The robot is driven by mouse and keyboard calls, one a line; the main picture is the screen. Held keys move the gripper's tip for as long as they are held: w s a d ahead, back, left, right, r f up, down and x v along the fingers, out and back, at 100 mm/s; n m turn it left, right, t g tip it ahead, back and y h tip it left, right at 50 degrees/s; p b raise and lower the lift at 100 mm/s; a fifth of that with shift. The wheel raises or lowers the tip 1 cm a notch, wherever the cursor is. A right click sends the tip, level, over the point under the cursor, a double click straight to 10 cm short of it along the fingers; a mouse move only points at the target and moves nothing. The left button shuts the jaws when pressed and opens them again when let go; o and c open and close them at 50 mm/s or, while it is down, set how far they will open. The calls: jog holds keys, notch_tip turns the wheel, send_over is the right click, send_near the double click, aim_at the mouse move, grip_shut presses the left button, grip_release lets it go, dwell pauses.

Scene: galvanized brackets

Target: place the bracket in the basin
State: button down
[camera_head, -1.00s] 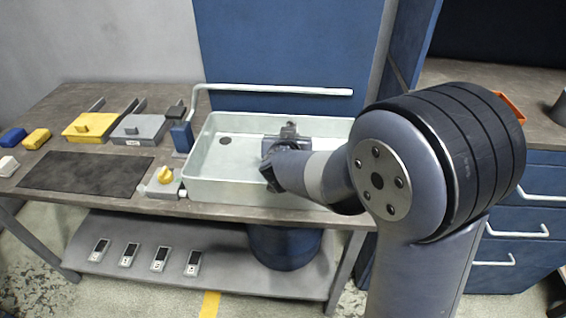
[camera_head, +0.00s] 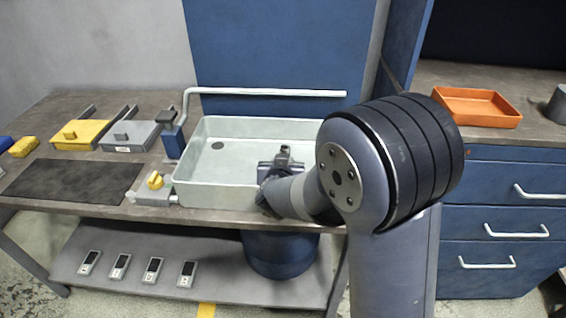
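The basin (camera_head: 205,193) is a pale, shallow rectangular sink on the workbench with a dark drain in its floor. My gripper (camera_head: 283,156) is over the right half of the basin, seen from behind, with my forearm across the basin's front right corner. The fingertips are small and partly hidden by the wrist, so I cannot tell whether they are open or hold anything. I cannot make out a bracket clearly in this view.
A long faucet pipe (camera_head: 270,93) runs above the basin's back. A blue faucet post (camera_head: 173,142), a valve with a yellow knob (camera_head: 155,182), a grey box (camera_head: 130,136) and a yellow box (camera_head: 80,134) stand left. An orange tray (camera_head: 478,107) sits on the right counter.

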jog(key=shift+s+f, duration=0.1)
jog(key=shift+f, duration=0.3)
jog(key=c, duration=1.1)
grip_release()
jog(key=shift+s+f, duration=0.15)
jog(key=shift+f, duration=0.1)
jog(key=shift+r, duration=0.25)
jog(key=shift+w+r+p+v, duration=0.1)
jog(key=shift+r+p+v, duration=0.25)
jog(key=shift+v, duration=1.65)
jog(key=shift+w+r+p+v, duration=0.1)
jog(key=shift+p+v, duration=0.35)
jog(key=shift+v, duration=1.6)
jog(key=shift+w+r+p+v, duration=0.1)
jog(key=shift+r+p+v, duration=0.25)
jog(key=shift+v, duration=1.65)
jog(key=shift+f, duration=0.1)
